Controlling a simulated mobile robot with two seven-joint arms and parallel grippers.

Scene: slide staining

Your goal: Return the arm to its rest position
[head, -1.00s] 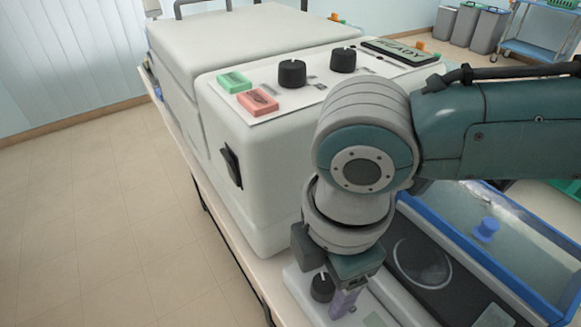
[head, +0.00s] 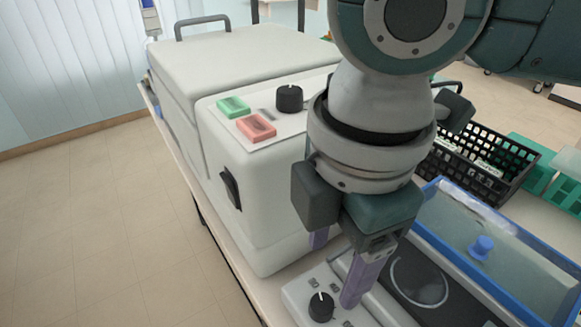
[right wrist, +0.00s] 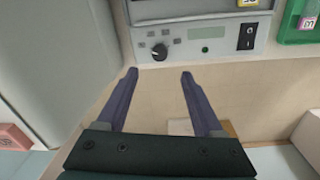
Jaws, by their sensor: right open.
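My right gripper (head: 340,268) hangs from my right arm in the middle right of the head view, fingers pointing down. In the right wrist view, its two purple fingers (right wrist: 160,78) are apart with nothing between them. It is beside the large white machine (head: 235,160) and above a small device with a black knob (head: 321,306). That device also shows beyond the fingertips in the right wrist view (right wrist: 185,52). My left gripper is not in view.
The white machine has a green button (head: 233,107), a red button (head: 256,127) and a black dial (head: 289,98). A blue-rimmed tray (head: 520,300) and a black basket (head: 515,150) stand at the right. Open floor lies at the left.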

